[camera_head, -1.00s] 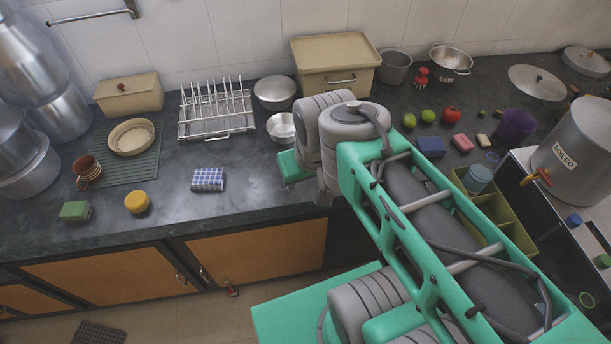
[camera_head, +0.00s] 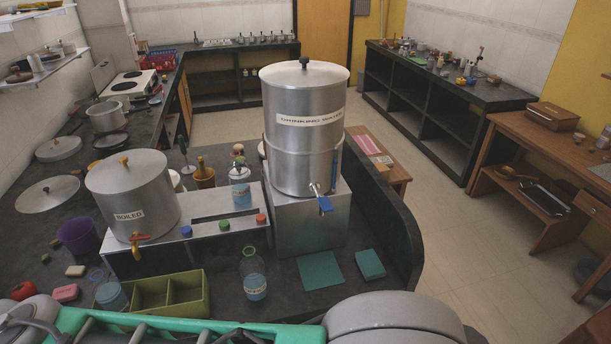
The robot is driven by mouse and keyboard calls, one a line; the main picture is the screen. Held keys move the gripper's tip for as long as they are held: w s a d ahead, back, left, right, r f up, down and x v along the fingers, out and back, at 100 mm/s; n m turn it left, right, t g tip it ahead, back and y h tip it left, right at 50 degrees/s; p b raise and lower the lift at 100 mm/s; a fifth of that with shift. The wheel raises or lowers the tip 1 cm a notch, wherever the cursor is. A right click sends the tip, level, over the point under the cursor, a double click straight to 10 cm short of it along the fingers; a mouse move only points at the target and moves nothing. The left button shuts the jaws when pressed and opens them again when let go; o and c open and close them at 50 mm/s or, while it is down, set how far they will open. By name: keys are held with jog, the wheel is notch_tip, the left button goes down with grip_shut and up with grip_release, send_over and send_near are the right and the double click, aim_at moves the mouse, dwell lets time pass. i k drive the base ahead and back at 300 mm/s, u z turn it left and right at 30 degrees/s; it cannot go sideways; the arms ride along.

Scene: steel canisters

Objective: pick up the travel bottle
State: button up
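A small clear bottle (camera_head: 254,274) with blue liquid stands upright on the dark counter, in front of the metal stand and right of the green divided box. It looks like the travel bottle, but I cannot be sure. A similar clear container (camera_head: 240,190) with blue contents stands farther back on the metal stand. My arm crosses the bottom of the view, in front of the bottle. My gripper is out of view.
The steel "BOILED" canister (camera_head: 132,195) and the taller "DRINKING WATER" canister (camera_head: 304,155) stand behind. The green divided box (camera_head: 168,294) is left of the bottle. A green cloth (camera_head: 320,271) and a green block (camera_head: 369,264) lie to its right.

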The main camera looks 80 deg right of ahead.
aim_at(238, 170)
jog(key=z, duration=2.1)
jog(key=k, duration=0.2)
jog(key=u, duration=3.3)
jog(key=k, duration=1.3)
jog(key=z, duration=0.75)
jog(key=i, duration=0.5)
